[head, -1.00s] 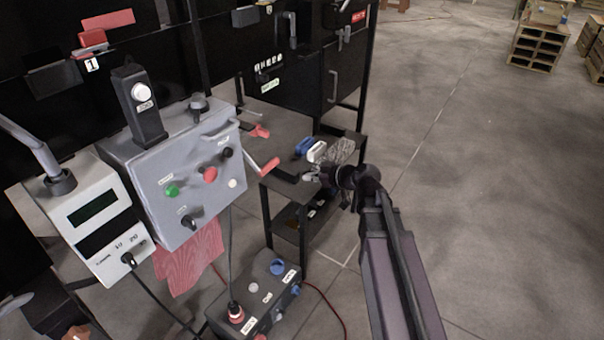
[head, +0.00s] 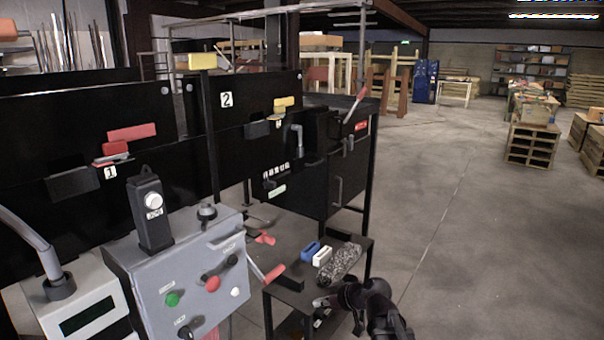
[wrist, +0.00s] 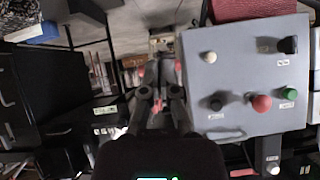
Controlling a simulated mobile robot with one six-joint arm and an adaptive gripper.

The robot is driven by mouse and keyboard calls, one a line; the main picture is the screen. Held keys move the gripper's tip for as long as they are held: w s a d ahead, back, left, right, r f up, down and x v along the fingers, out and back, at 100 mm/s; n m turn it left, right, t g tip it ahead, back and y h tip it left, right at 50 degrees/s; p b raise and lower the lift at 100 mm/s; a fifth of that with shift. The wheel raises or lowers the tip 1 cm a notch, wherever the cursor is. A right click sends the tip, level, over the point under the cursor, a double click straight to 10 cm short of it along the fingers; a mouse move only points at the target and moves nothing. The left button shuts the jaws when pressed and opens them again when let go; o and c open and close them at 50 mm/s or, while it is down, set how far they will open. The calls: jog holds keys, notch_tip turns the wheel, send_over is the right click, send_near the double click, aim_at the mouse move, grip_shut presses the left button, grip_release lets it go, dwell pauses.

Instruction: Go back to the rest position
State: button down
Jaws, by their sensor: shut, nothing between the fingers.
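My gripper (head: 326,301) is at the lower middle of the head view, beside the front right of the small dark table (head: 292,296). My own arm reaches it from the bottom edge. The wrist view shows the gripper's two dark fingers (wrist: 160,75) close together, with nothing held between them. Whether the gripper touches the table cannot be told.
A grey control box (head: 195,272) with green and red buttons stands left of the table. A blue block (head: 309,251), a white block (head: 322,257) and a grey mesh-like bundle (head: 342,263) lie on the tabletop. Open concrete floor (head: 480,240) is to the right.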

jog(key=s+d+f+m+g+h, duration=0.3)
jog(key=s+d+f+m+h, duration=0.1)
jog(key=s+d+m, duration=0.15)
jog(key=s+d+f+m+g+h, duration=0.3)
jog(key=s+d+f+m+h, duration=0.15)
jog(key=s+d, duration=0.2)
notch_tip(320, 180, up, 25)
jog(key=p, duration=2.3)
jog(key=shift+s+a+f+p, duration=0.15)
jog(key=shift+s+p, duration=0.2)
jog(key=shift+s, duration=0.1)
